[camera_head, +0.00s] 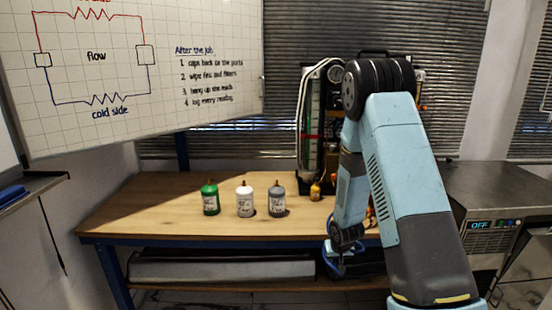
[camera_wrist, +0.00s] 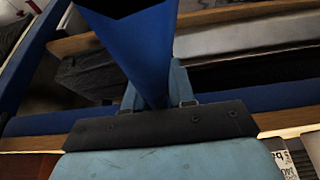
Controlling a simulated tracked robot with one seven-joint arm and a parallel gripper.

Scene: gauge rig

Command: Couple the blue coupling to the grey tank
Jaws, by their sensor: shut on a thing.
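The grey tank (camera_head: 276,203) stands upright on the wooden bench, right of the white and green ones, with a small brass-coloured top. My gripper (camera_wrist: 156,92) is shut on a blue piece (camera_wrist: 142,45), which fills the upper middle of the wrist view; I take it to be the blue coupling with its hose. Its far end is out of frame or too close to make out. In the head view my wrist hangs at the bench's front edge, right of and nearer than the grey tank, and a blue loop (camera_head: 333,250) shows beside it. The fingertips are hidden there.
The white tank (camera_head: 244,203) and green tank (camera_head: 210,200) stand left of the grey one. My arm hides part of the rig. The bench (camera_head: 150,205) is clear at left.

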